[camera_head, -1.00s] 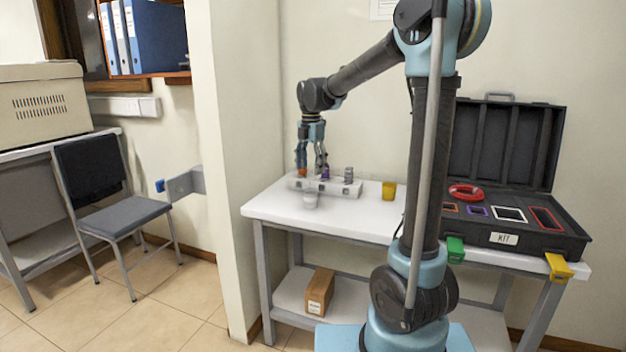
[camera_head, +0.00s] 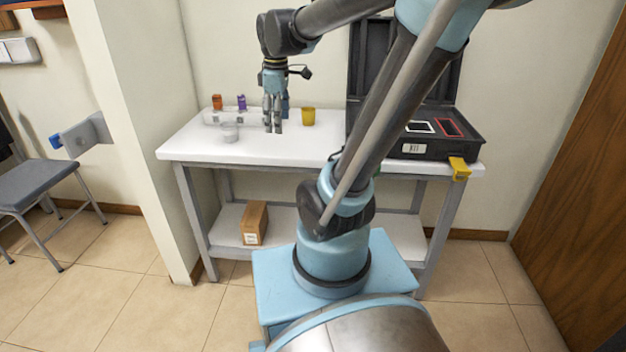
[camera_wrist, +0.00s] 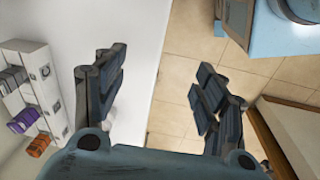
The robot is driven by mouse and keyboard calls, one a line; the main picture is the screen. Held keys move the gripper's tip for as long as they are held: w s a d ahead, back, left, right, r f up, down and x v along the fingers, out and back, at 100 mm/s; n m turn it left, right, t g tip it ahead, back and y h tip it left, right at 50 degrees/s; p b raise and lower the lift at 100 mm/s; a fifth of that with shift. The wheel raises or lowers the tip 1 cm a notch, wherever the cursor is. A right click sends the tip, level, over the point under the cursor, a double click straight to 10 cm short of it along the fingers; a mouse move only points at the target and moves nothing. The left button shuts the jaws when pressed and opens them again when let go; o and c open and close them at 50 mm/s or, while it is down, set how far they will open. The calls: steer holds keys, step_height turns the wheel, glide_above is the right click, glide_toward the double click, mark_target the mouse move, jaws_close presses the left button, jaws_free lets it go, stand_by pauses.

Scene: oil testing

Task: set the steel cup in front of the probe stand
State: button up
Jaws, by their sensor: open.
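The stand holds an orange piece (camera_head: 217,102) and a purple piece (camera_head: 241,102). In the wrist view the stand (camera_wrist: 42,72) also shows a grey piece (camera_wrist: 14,77).
A yellow cup (camera_head: 308,116) stands just right of my gripper. An open black case (camera_head: 445,148) fills the table's right end, with a yellow clip (camera_head: 459,168) at the front edge. A cardboard box (camera_head: 254,222) sits on the lower shelf. The tabletop's front middle is clear.

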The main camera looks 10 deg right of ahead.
steer(key=s+d+f+m, duration=0.3)
steer(key=s+f+m, duration=0.3)
steer(key=s, duration=0.1)
steer(key=s+d+f+m+t, duration=0.1)
steer(key=s+d+f+m, duration=0.3)
steer(key=s+f+m, duration=0.3)
steer(key=shift+s+d+f, duration=0.15)
steer(key=shift+s+d, duration=0.1)
steer(key=shift+s, duration=0.1)
